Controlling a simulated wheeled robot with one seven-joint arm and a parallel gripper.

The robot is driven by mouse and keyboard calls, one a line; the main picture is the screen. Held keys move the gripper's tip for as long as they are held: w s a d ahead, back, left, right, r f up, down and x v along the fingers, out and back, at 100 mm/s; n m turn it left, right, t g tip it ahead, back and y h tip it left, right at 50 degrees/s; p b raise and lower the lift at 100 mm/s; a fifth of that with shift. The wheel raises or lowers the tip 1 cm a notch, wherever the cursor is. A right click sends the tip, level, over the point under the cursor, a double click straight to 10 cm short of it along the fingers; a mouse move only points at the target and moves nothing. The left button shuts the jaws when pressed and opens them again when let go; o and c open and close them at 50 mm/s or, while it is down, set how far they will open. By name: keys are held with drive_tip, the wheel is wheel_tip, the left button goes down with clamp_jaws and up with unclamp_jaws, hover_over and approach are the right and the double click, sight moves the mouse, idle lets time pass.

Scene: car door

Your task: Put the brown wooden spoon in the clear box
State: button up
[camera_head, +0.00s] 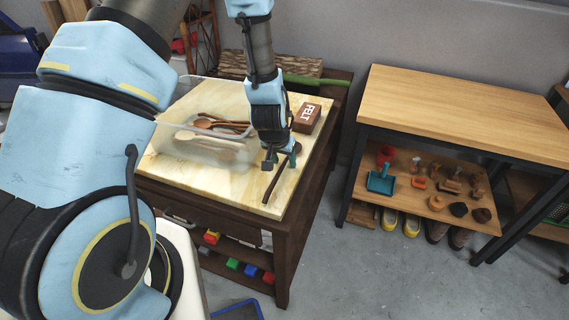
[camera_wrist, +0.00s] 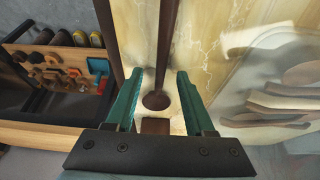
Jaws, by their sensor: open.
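The dark brown wooden spoon (camera_head: 272,186) lies on the cream marbled table top, near its right edge. In the wrist view the spoon's handle (camera_wrist: 167,40) runs away between my fingers, and its rounded end (camera_wrist: 155,101) is nearer the palm. My gripper (camera_head: 280,158) points down over the spoon; in the wrist view its teal fingers (camera_wrist: 160,75) are open, one on each side of it. I cannot tell the exact height of the fingertips. The clear box (camera_head: 225,158) stands to the left of my gripper, with several wooden utensils (camera_head: 207,124) showing in or through it.
A brown box marked FELT (camera_head: 306,117) stands on the table behind my gripper. A green cylindrical thing (camera_head: 302,79) lies at the back. A wooden workbench (camera_head: 465,105) with a low shelf of small items stands to the right, across a floor gap.

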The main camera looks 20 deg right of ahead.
drive_tip(key=shift+c, duration=0.3)
clamp_jaws()
idle(0.3)
